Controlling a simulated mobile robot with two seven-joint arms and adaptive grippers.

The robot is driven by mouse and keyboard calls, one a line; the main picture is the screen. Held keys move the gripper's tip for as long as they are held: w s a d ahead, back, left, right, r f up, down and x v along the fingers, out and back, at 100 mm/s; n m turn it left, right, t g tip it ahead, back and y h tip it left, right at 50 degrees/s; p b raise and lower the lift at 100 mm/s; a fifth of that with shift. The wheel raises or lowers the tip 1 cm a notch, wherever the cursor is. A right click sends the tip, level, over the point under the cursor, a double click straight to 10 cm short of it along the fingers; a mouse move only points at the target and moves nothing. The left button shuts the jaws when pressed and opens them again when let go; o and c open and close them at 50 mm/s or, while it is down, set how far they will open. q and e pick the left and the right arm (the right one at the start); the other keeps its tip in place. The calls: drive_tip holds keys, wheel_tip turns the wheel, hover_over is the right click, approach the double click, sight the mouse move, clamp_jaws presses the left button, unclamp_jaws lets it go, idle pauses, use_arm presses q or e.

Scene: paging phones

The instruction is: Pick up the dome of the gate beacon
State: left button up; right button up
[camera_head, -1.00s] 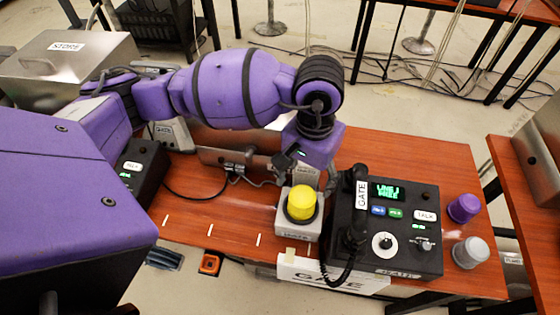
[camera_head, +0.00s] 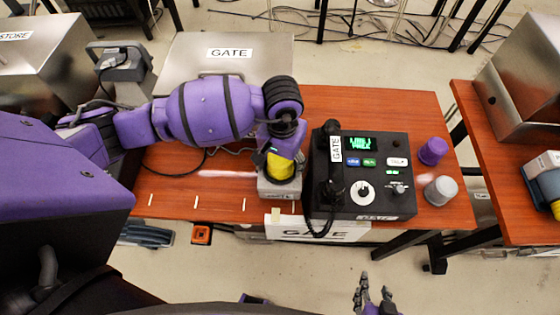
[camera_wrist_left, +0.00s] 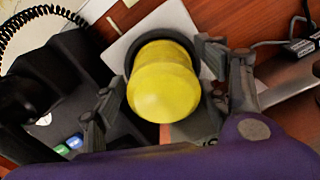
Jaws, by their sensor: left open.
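The yellow dome (camera_head: 281,168) sits on the gate beacon's pale square base (camera_head: 279,189), left of the gate phone. In the left wrist view the dome (camera_wrist_left: 164,88) is upright in a dark ring on the base, in the middle of the picture. My left gripper (camera_head: 282,157) is over the beacon and hides the dome's upper part in the head view. In the left wrist view its open fingers (camera_wrist_left: 172,88) stand on either side of the dome, with a visible gap at least on the right. My right gripper (camera_head: 376,295) shows at the bottom edge, far from the beacon.
The black gate phone console (camera_head: 380,208) with its handset (camera_head: 328,175) and coiled cord stands close right of the beacon. A purple dome (camera_head: 433,151) and a grey dome (camera_head: 440,190) stand at the table's right end. The table's front left is clear.

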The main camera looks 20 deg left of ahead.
use_arm(q)
drive_tip(key=c, duration=1.2)
drive_tip(key=shift+r, duration=0.15)
